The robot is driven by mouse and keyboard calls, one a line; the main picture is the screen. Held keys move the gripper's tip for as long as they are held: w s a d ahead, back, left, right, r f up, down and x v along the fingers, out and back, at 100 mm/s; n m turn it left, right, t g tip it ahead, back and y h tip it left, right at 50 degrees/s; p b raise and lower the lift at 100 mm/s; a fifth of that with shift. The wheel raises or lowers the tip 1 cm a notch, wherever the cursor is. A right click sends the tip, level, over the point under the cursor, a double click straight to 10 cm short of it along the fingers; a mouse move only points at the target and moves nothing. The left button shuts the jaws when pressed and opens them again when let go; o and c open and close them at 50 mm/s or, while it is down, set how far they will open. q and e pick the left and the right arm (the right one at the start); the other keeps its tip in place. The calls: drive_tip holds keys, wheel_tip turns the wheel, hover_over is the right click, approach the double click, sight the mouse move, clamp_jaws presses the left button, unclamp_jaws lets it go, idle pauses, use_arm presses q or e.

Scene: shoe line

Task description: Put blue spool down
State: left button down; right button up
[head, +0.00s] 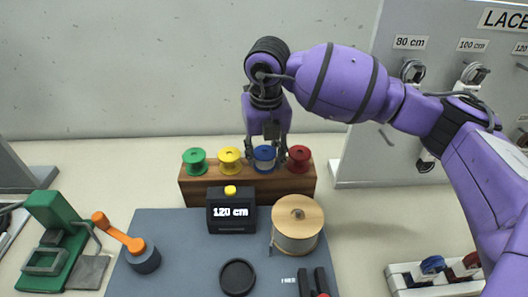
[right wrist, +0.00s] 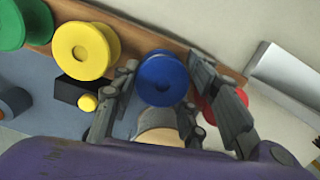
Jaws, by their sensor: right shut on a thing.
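The blue spool (head: 264,163) is at the wooden rack (head: 228,191), in line with the other spools, between the yellow and red ones. My right gripper (head: 265,152) reaches down over it from above and is shut on it, one finger on each side. In the right wrist view the blue spool (right wrist: 161,80) sits between the two fingers (right wrist: 162,66), its round top facing the camera. Whether its base rests fully on the rack cannot be told. My left gripper is not in view.
Green (head: 195,162), yellow (head: 229,160) and red (head: 298,160) spools stand on the rack, the red and yellow close beside my fingers. In front are a black 120 cm display (head: 231,212) and a large cord spool (head: 297,227) on the grey mat (head: 180,225).

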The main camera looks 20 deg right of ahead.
sight(265, 157)
drive_tip(key=o, duration=1.3)
drive_tip(key=shift+f, duration=0.15)
drive_tip(key=shift+c, duration=0.2)
wheel_tip(265, 157, up, 12)
drive_tip(key=s, duration=0.1)
drive_tip(key=shift+s+r, duration=0.2)
drive_tip(key=shift+s, duration=0.05)
drive_tip(key=shift+a+f, duration=0.1)
drive_tip(key=shift+f, duration=0.05)
